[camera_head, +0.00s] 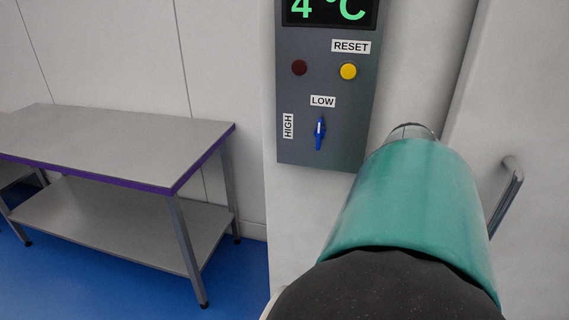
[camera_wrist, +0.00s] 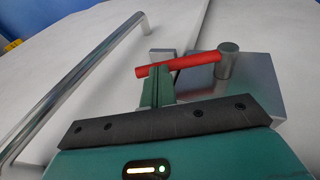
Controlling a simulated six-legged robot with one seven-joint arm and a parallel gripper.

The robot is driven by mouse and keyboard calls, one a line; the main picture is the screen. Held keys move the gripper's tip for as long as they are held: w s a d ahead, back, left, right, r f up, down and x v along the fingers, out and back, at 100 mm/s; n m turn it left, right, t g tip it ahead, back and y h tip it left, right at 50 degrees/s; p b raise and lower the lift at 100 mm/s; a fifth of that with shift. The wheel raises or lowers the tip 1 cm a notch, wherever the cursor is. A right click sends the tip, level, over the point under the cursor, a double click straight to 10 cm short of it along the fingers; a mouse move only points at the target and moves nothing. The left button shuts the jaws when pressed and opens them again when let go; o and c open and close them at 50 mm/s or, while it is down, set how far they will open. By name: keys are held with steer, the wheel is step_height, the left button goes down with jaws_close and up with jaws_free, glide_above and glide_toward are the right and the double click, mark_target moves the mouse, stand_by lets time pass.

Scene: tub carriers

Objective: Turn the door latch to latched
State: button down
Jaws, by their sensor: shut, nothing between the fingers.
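In the wrist view the door latch shows as a red lever (camera_wrist: 178,64) running left from a round grey metal pivot (camera_wrist: 229,62). The pivot stands on a grey metal plate (camera_wrist: 250,85) right of the door seam. The lever crosses the seam, tilted slightly, and its free end lies by a small grey block (camera_wrist: 162,54) on the left side. My gripper (camera_wrist: 158,72) is shut and empty, its fingertips right at the lever near its free end. I cannot tell whether they touch it. In the head view my arm hides the latch and gripper.
A long metal door handle (camera_wrist: 85,80) stands out left of my gripper; part of it shows in the head view (camera_head: 507,195). A grey control panel (camera_head: 325,135) with a blue switch is left of my arm. A steel table (camera_head: 120,137) stands further left.

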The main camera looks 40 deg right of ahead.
steer(key=s+f+t+y, duration=0.1)
steer(key=d+f+t+y, duration=0.1)
steer(key=t, duration=0.1)
steer(key=shift+s+f, duration=0.25)
steer(key=shift+s, duration=0.1)
steer(key=shift+s+d+f, duration=0.1)
steer(key=shift+s+f, duration=0.1)
steer(key=shift+f, duration=0.4)
steer(key=s+v, duration=0.1)
steer(key=v, duration=1.3)
steer(key=shift+d+r, duration=0.2)
steer(key=shift+d, duration=0.15)
